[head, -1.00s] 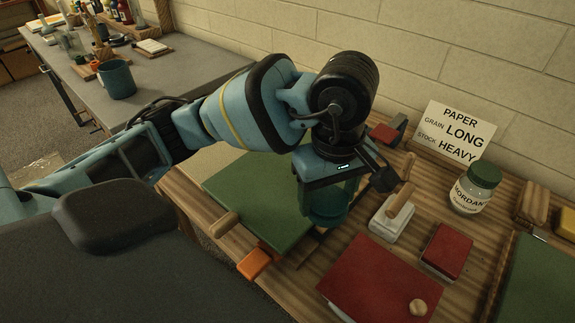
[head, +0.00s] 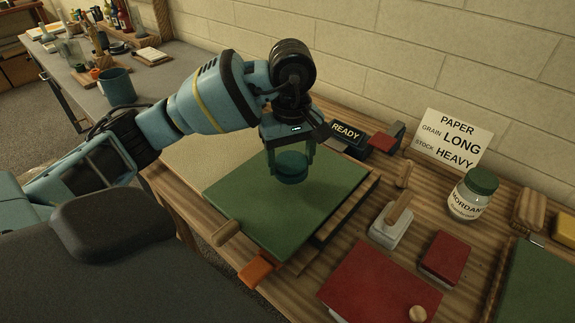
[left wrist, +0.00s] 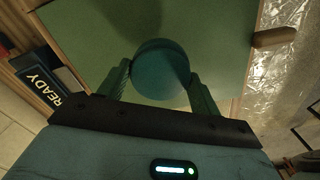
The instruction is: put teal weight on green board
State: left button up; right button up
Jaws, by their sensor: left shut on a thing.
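The teal weight (head: 291,170) is a round, dark teal piece held between the fingers of my left gripper (head: 290,160). In the head view it is over the far part of the green board (head: 285,215). In the left wrist view, the weight (left wrist: 161,68) sits between the two fingers of the gripper (left wrist: 160,85), with the green board (left wrist: 95,30) behind it. I cannot tell whether the weight touches the board or hangs just above it. My right gripper does not show.
A READY box (head: 346,132) stands just behind the board. A red board (head: 375,285), a red block (head: 446,255), a white block with a wooden handle (head: 391,230), a MORDANT jar (head: 470,199) and a paper sign (head: 452,138) are to the right. An orange piece (head: 257,272) is at the board's near edge.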

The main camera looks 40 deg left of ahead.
aim_at(288, 157)
pick_arm(q)
jog(key=shift+w+a+r, duration=0.1)
jog(key=shift+w+a, duration=0.15)
jog(key=shift+a, duration=0.3)
notch_tip(288, 157, down, 3)
jog(key=shift+f, duration=0.3)
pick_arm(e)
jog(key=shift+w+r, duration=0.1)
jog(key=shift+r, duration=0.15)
pick_arm(q)
jog(key=shift+f, duration=0.15)
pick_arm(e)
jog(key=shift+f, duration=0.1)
pick_arm(q)
jog(key=o, duration=1.6)
jog(key=shift+r+p, duration=0.2)
jog(key=shift+p, duration=0.1)
notch_tip(288, 157, up, 12)
jog(key=shift+f+p, duration=0.2)
jog(key=shift+p, duration=0.2)
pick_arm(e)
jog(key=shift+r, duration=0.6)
